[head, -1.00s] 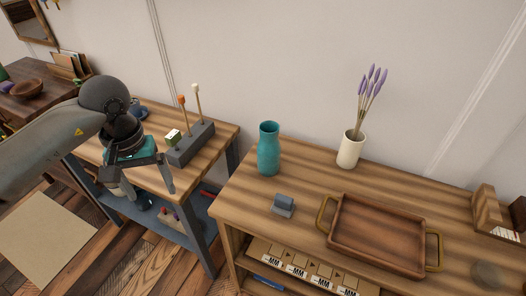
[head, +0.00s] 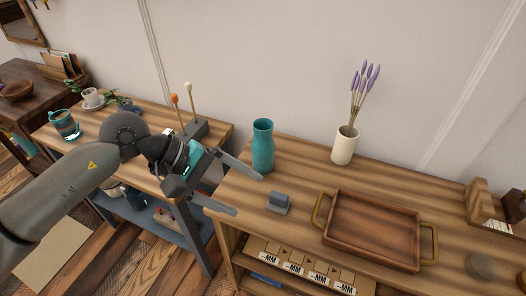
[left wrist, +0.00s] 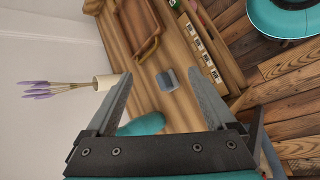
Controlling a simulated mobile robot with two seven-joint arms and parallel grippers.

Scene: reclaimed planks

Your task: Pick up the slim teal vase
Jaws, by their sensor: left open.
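The slim teal vase (head: 263,147) stands upright near the left end of the wooden console table (head: 300,183). My left gripper (head: 249,188) is open and empty, to the left of the vase, its two fingers pointing right. In the head view the upper finger's tip comes close to the vase's lower part; I cannot tell whether they touch. My right gripper is not in view.
A small grey-blue block (head: 278,202) sits in front of the vase. A wooden tray (head: 372,232) with brass handles lies to the right. A white vase with lavender (head: 344,146) stands behind.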

